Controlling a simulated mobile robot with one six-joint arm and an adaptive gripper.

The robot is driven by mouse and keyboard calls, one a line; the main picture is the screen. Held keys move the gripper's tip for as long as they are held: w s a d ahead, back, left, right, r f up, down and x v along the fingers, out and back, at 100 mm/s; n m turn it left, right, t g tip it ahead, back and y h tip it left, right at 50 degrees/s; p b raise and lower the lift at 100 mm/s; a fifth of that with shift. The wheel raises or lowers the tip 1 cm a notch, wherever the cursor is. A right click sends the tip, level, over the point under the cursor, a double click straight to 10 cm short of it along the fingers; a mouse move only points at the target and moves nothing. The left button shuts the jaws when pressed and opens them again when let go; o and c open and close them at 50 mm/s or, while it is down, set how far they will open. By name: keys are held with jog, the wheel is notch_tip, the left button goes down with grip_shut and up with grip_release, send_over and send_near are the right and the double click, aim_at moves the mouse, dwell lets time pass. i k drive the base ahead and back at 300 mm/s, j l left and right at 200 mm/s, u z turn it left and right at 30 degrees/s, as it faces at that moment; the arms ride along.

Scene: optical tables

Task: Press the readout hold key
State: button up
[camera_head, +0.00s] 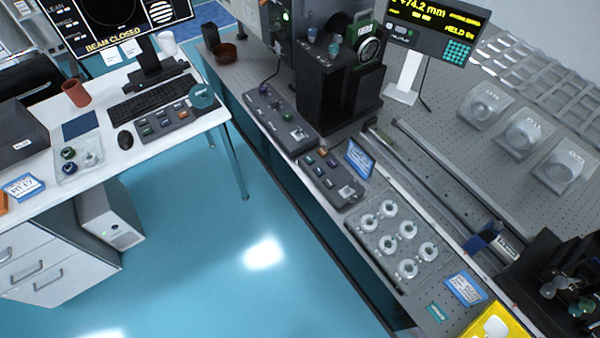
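The digital readout (435,28) stands at the top right on a white stand (405,80), partly cut off by the top edge. Its screen shows yellow digits that read about 74.2 mm, with a smaller line at the right that looks like "HELD 0s". A teal keypad (457,52) sits at its lower right, and small pale keys (399,32) sit at its lower left. The key labels are too small to read, so I cannot tell which is the hold key. My gripper is not in view.
The perforated optical table (410,140) bears a black instrument (340,85), two button boxes (280,118) (330,180), a rail (445,180) and a tray of round optics (375,240). A white desk (105,165) stands left. Blue floor (230,270) between them is clear.

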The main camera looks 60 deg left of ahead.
aim_at(318, 170)
jog(key=u, duration=2.1)
